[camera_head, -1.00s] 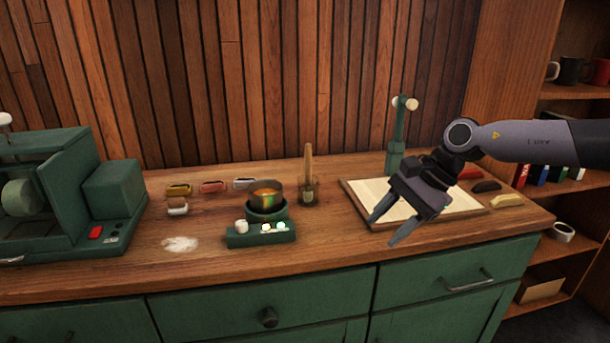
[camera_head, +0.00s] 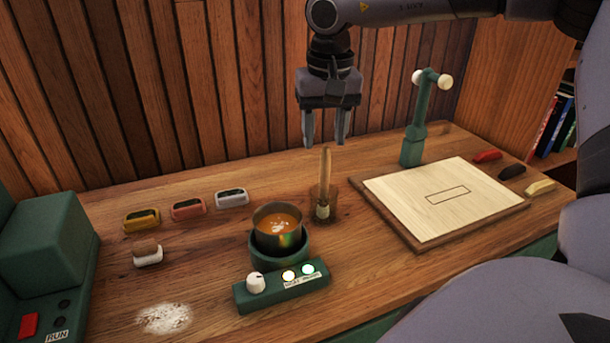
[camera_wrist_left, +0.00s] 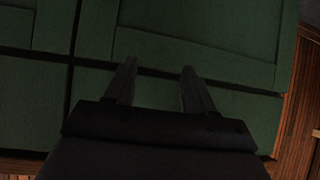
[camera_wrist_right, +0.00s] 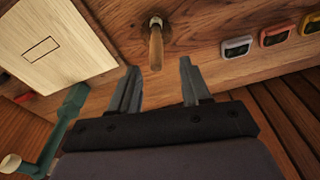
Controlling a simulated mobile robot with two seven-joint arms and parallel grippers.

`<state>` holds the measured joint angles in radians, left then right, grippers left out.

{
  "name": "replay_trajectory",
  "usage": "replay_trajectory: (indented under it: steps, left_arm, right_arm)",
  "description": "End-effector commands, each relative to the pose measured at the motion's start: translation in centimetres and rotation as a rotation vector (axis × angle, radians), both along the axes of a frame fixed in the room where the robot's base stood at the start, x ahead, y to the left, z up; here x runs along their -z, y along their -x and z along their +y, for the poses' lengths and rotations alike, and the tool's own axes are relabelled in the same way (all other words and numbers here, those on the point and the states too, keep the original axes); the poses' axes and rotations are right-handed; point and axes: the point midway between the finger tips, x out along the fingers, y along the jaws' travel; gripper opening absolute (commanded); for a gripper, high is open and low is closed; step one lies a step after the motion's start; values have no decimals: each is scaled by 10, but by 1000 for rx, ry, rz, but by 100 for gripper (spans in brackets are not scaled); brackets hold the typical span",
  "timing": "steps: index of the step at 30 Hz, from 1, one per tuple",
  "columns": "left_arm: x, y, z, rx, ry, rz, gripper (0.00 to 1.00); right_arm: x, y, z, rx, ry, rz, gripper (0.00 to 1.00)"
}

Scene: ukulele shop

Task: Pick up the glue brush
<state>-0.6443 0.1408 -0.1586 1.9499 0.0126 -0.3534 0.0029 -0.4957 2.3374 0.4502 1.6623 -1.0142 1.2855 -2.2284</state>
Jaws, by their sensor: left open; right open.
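The glue brush (camera_head: 325,180) has a wooden handle and stands upright in a small brown glass jar (camera_head: 331,204) on the bench, right of the glue pot. In the right wrist view the brush handle (camera_wrist_right: 156,46) points toward the camera, ahead of and between the fingers. My right gripper (camera_head: 325,142) is open and empty, pointing down just above the handle top; I cannot tell whether it is slightly behind it. My left gripper (camera_wrist_left: 158,75) is open and empty in the left wrist view, in front of green cabinet fronts. It is not seen in the head view.
A glue pot (camera_head: 278,240) on a green warmer stands left of the jar, behind a control box (camera_head: 283,288). A wooden board (camera_head: 391,216) and green stand (camera_head: 416,130) are to the right. A green machine (camera_head: 46,250) is far left.

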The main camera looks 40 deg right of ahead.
Motion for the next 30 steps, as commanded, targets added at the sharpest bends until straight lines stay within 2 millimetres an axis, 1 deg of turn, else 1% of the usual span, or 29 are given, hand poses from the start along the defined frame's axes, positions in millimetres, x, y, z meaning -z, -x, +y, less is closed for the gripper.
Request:
replay_trajectory:
  steps: [3, 8, 18, 21, 27, 28, 29, 30]
  left_arm:
    - [0, 1, 0, 0, 1, 3, 54]
    - [-1, 3, 0, 0, 0, 6, 54]
    - [-8, 3, 0, 1, 0, 8, 54]
    - [-8, 3, -1, 1, 0, 8, 54]
    - [-8, 3, -1, 0, 1, 8, 54]
    - [-8, 3, -1, 0, 1, 8, 54]
    - [-8, 3, -1, 0, 1, 8, 54]
    - [-8, 3, -1, 0, 1, 7, 54]
  right_arm:
    - [3, 0, 0, -3, 3, 2, 47]
    - [20, -1, -2, -4, 3, 4, 47]
    - [65, -2, -8, -2, 2, 3, 47]
    - [71, -3, -9, -2, 2, 0, 47]
    - [71, -3, -9, -1, 3, -1, 47]
    - [71, -3, -9, -1, 3, -1, 41]
    - [71, -3, -9, -1, 3, -1, 31]
    - [71, -3, -9, -1, 3, -1, 18]
